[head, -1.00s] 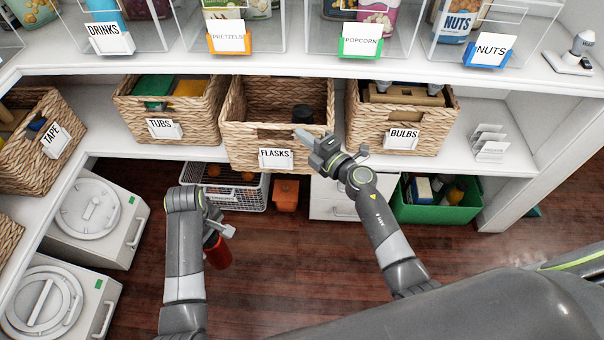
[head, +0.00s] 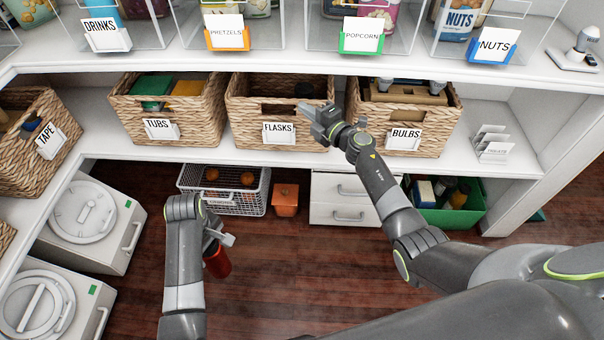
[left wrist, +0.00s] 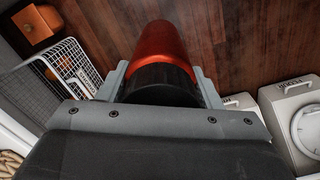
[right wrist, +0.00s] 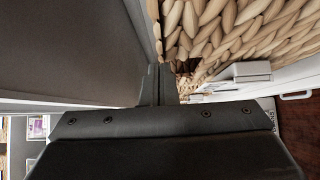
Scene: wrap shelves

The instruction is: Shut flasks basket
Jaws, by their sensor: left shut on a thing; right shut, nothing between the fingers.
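The woven flasks basket (head: 240,120) sits on the middle shelf between the tubs and bulbs baskets, its front about level with theirs. My right gripper (head: 312,108) is shut and empty at the basket's upper right front. The basket's weave (right wrist: 235,25) fills the top of the right wrist view, close to the fingers. My left gripper (head: 222,238) is below the shelf, shut on a red flask (head: 218,262) with a black top. The flask also shows in the left wrist view (left wrist: 163,50).
The tubs basket (head: 120,110) and bulbs basket (head: 450,115) stand close on either side. Clear snack bins line the shelf above. Below are a wire basket (head: 262,195), an orange pot (head: 285,200), white drawers (head: 345,200) and a green crate (head: 440,215). The floor in front is clear.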

